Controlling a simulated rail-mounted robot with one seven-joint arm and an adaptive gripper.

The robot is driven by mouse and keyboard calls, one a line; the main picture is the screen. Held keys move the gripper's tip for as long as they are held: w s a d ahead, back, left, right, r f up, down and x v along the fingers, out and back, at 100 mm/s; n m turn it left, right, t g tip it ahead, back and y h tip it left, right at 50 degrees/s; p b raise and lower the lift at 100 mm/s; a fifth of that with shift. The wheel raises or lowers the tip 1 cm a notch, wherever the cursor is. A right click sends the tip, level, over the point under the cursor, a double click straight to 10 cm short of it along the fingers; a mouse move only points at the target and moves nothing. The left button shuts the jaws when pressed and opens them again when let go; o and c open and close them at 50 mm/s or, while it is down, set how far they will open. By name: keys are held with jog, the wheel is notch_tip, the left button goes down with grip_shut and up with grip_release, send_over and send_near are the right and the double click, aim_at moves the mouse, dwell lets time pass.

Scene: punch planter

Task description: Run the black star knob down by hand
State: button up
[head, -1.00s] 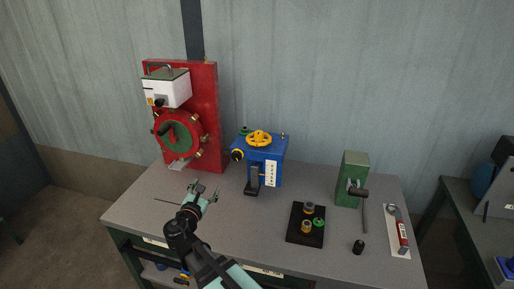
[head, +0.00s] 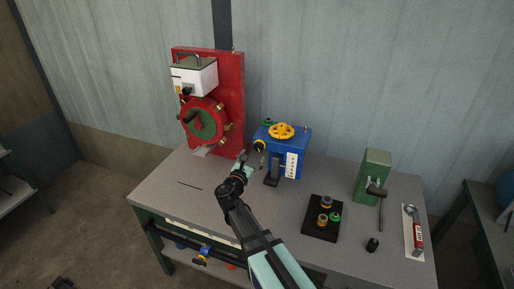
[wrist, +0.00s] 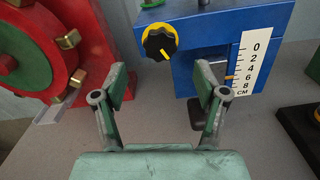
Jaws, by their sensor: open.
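A black knob with a scalloped edge and a yellow pointer (wrist: 158,43) sits on the front left of the blue box (wrist: 210,40). It also shows in the head view (head: 260,146), near the box's left edge. My gripper (wrist: 162,85) is open and empty, with its two fingers spread below the knob in the wrist view. The knob appears above and between the fingertips, apart from them. In the head view my gripper (head: 251,165) is just in front of the blue box's left side.
A red panel (head: 233,110) with a round red and green fitting stands at left. The blue box carries a yellow handwheel (head: 281,131) and a centimetre scale (wrist: 251,62). A black tray (head: 318,232) and a green block (head: 373,170) stand to the right. The bench's front left is mostly clear.

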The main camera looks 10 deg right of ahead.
aim_at(258, 149)
jog(key=p+x, duration=0.1)
jog(key=x, duration=0.4)
jog(key=shift+w+d, duration=0.15)
jog(key=shift+w, duration=0.15)
jog(key=c, duration=1.1)
